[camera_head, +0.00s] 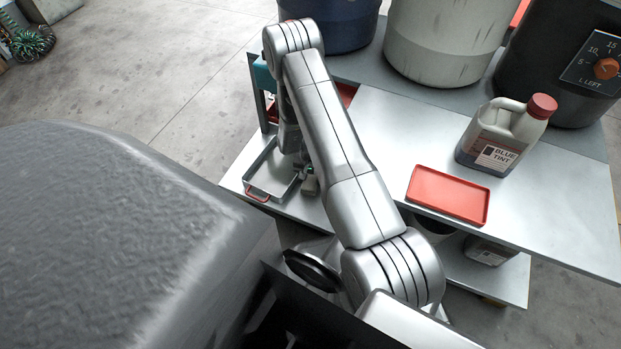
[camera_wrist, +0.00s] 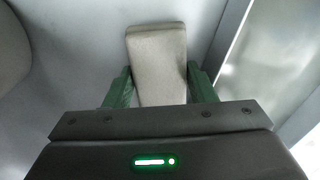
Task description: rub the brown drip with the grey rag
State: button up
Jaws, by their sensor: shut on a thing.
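My gripper (camera_wrist: 159,75) is shut on a pale grey-beige folded pad, which I take for the grey rag (camera_wrist: 157,48). The green fingers press on its two sides, and the pad reaches out past the fingertips. In the head view my gripper (camera_head: 309,182) is low beside the metal tray, mostly hidden behind my arm. The rag cannot be made out there. I see no brown drip in either view. Whether the rag touches a surface cannot be told.
A metal tray (camera_head: 260,184) with a red handle sits left of my gripper. On the grey table (camera_head: 560,215) are a red tray (camera_head: 447,194) and a blue tint jug (camera_head: 503,140). Large drums, one blue (camera_head: 335,28), one white (camera_head: 445,40), stand behind. A lower shelf (camera_head: 505,285) shows below.

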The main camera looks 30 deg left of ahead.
jog(key=shift+f+b, duration=0.4)
jog(key=shift+f, duration=0.15)
jog(key=shift+w+a+r+b, duration=0.15)
jog(key=shift+w+b, duration=0.6)
jog(key=shift+w, duration=1.25)
jog(key=shift+s+d+f, duration=0.1)
jog(key=shift+s+f, duration=0.05)
jog(key=shift+s, duration=0.55)
jog(key=shift+s+d+f, duration=0.1)
jog(key=shift+s+d, duration=0.05)
jog(key=shift+s, duration=0.6)
jog(key=shift+s+d+f, duration=0.1)
jog(key=shift+s+f, duration=0.05)
jog(key=shift+s, duration=0.55)
jog(key=shift+r, duration=0.1)
jog(key=shift+w+a+r+p, duration=0.1)
jog(key=shift+r+p, duration=0.75)
jog(key=shift+r, duration=0.65)
jog(key=shift+a+r+p, duration=0.1)
jog(key=shift+r+p, duration=0.75)
jog(key=shift+r, duration=0.65)
jog(key=shift+r, duration=0.1)
